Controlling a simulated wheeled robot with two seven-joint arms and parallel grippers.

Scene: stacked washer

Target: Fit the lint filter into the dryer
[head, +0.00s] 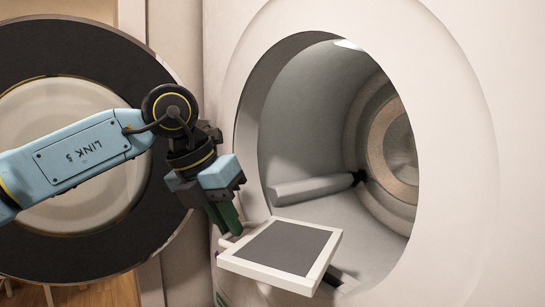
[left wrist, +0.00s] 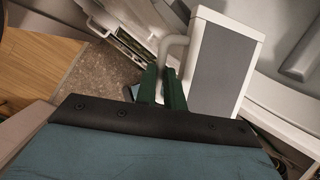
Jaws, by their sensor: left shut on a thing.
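The lint filter (head: 281,249) is a flat white frame with a dark grey mesh panel and a thin white handle on its left side. In the head view it is in front of the lower lip of the dryer opening (head: 335,150), tilted. My left gripper (head: 230,224) is shut on the handle of the filter. In the left wrist view the filter (left wrist: 221,65) extends away from the green fingers (left wrist: 163,88), which are on the curved handle. A dark slot (head: 333,277) shows in the lower lip, partly behind the filter. My right gripper is not in view.
The round dryer door (head: 60,235) stands open at the left, behind my left arm. The drum inside is empty apart from its grey paddle (head: 312,188). A wooden floor shows at the lower left.

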